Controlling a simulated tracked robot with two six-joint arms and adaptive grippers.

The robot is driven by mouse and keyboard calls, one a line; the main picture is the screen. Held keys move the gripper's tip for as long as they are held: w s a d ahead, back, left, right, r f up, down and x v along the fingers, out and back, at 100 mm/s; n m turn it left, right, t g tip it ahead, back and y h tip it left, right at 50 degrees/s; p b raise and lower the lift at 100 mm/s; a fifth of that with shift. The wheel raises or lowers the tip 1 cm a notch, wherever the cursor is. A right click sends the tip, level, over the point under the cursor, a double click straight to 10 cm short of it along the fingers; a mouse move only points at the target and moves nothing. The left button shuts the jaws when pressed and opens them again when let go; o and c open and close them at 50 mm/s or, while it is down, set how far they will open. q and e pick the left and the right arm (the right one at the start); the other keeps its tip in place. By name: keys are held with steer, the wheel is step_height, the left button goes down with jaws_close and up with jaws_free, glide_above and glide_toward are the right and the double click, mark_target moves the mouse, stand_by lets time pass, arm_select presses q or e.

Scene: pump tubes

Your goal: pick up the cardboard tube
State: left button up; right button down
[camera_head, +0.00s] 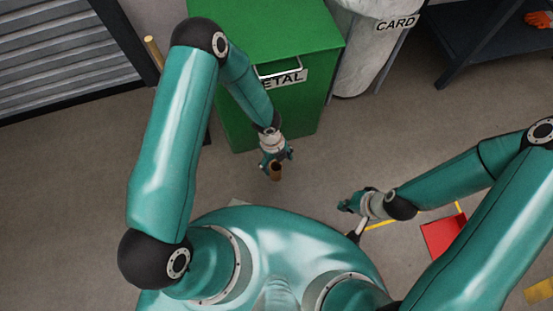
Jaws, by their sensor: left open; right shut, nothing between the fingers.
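A brown cardboard tube (276,172) shows in the head view, short in the picture, with a dark round end. My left gripper (277,161) is open right at the tube, with its fingers at either side of the tube's upper part. I cannot tell whether the fingers touch it, nor whether the tube stands on the floor. My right gripper (345,205) is shut and empty, to the right of the tube and well apart from it.
A green bin (285,30) labelled METAL stands behind my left gripper. A whitish CARD bag (360,50) is beside it. A dark shelf (480,40) stands at upper right, a shutter (60,50) at upper left. A red object (440,236) lies at right. Bare floor surrounds the tube.

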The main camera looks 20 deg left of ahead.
arm_select(q)
steer(key=w+f+m+b, duration=0.1)
steer(key=f+m+b, duration=0.1)
steer(key=f, duration=0.4)
steer(key=w+a+f+m+y+b, duration=0.1)
steer(key=w+f+m+b, duration=0.1)
steer(key=f, duration=0.4)
steer(key=w+f+m+t+b, duration=0.1)
steer(key=w+f+m+b, duration=0.1)
steer(key=f+b, duration=0.2)
steer(key=shift+a+f+y, duration=0.2)
steer(key=shift+f, duration=0.35)
steer(key=shift+a+f+y, duration=0.2)
steer(key=shift+f, duration=0.8)
steer(key=f+b, duration=0.3)
steer(key=f, duration=0.2)
steer(key=shift+a+f, duration=0.1)
steer(key=shift+a, duration=0.1)
arm_select(e)
step_height(320, 180, down, 13)
steer(key=shift+f, duration=0.15)
arm_select(q)
steer(key=shift+c, duration=0.3)
steer(key=c, duration=1)
